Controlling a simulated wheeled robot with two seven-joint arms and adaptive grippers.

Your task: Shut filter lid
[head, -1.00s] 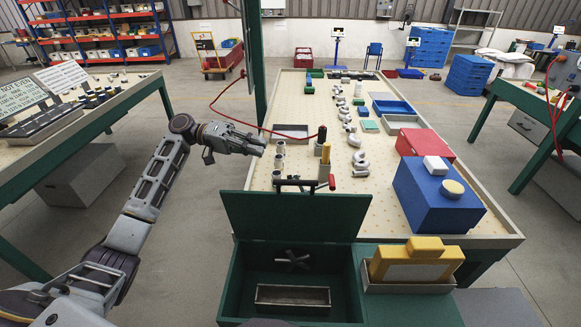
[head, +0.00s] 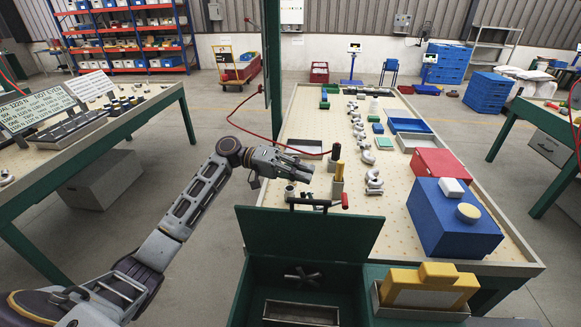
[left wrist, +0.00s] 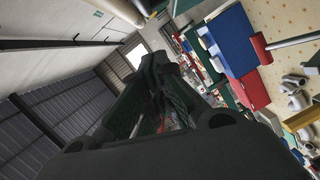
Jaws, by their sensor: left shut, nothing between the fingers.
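The filter lid is a dark green panel (head: 310,232) with a black handle bar and red tip on its top edge. It stands raised, open, at the back of a green box (head: 247,290). The box interior shows a fan-like grey part (head: 303,276) and a metal tray (head: 300,312). My left gripper (head: 308,172) is shut and empty, above the table's left edge, behind and above the lid, apart from it. In the left wrist view its dark fingers (left wrist: 168,75) point away from the camera. My right gripper is not in view.
A blue box (head: 450,225) and a red box (head: 440,165) stand on the table's right side. A yellow part (head: 428,285) sits right of the green box. Upright cylinders (head: 338,180) stand just behind the lid.

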